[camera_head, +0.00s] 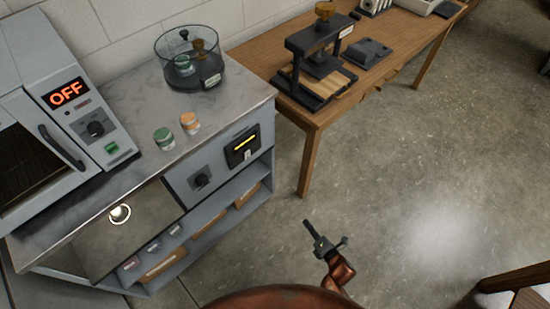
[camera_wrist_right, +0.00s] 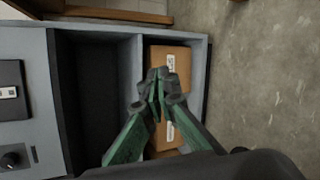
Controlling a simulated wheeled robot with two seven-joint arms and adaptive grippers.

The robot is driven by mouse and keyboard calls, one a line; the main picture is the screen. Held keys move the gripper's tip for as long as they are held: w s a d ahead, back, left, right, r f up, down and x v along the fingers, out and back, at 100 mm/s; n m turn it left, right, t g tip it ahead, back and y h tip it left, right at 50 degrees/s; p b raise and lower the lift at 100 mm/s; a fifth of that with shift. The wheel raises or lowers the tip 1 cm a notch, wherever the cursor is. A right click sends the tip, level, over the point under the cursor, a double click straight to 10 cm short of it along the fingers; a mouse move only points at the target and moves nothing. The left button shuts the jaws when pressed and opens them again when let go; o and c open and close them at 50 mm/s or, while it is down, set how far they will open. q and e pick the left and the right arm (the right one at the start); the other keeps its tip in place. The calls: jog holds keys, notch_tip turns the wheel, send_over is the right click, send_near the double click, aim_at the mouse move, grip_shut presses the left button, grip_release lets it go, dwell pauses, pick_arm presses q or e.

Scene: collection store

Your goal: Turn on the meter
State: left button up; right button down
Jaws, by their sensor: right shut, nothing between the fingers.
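A black panel (camera_head: 243,146) with a yellow lit bar and a small pale tag is set in the grey cabinet's front, at its right end; it may be the meter. A black panel with a white label (camera_wrist_right: 11,90) shows at the left edge of the right wrist view. A dark knob (camera_head: 201,180) sits left of the panel in the head view. My right gripper (camera_head: 308,226) is shut and empty, over the floor in front of the cabinet. In the right wrist view its closed green fingers (camera_wrist_right: 157,88) overlap a cardboard box. My left gripper is not in view.
A grey appliance (camera_head: 68,113) with a red OFF display stands on the countertop (camera_head: 150,92), near two small jars and a glass bowl (camera_head: 190,62). A wooden table (camera_head: 262,56) bears a press.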

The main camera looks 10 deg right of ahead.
aim_at(248, 154)
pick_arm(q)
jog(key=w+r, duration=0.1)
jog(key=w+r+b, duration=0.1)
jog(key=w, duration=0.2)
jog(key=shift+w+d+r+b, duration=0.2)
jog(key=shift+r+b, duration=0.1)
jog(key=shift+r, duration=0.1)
pick_arm(e)
jog(key=w+a+r+n+t+y, duration=0.1)
jog(key=a+r+n, duration=0.3)
jog(key=r, duration=0.5)
jog(key=w+a+r+n+t+y, duration=0.1)
jog(key=w+a+r+n+y, duration=0.2)
jog(key=r+n, duration=0.4)
jog(key=w+a+r+n+t+y, duration=0.1)
jog(key=a+r+n, duration=0.4)
jog(key=r, duration=0.6)
jog(key=shift+w+n+y, duration=0.4)
jog(key=shift+w+y, duration=0.45)
jog(key=shift+y, duration=0.25)
jog(key=shift+w+r, duration=0.1)
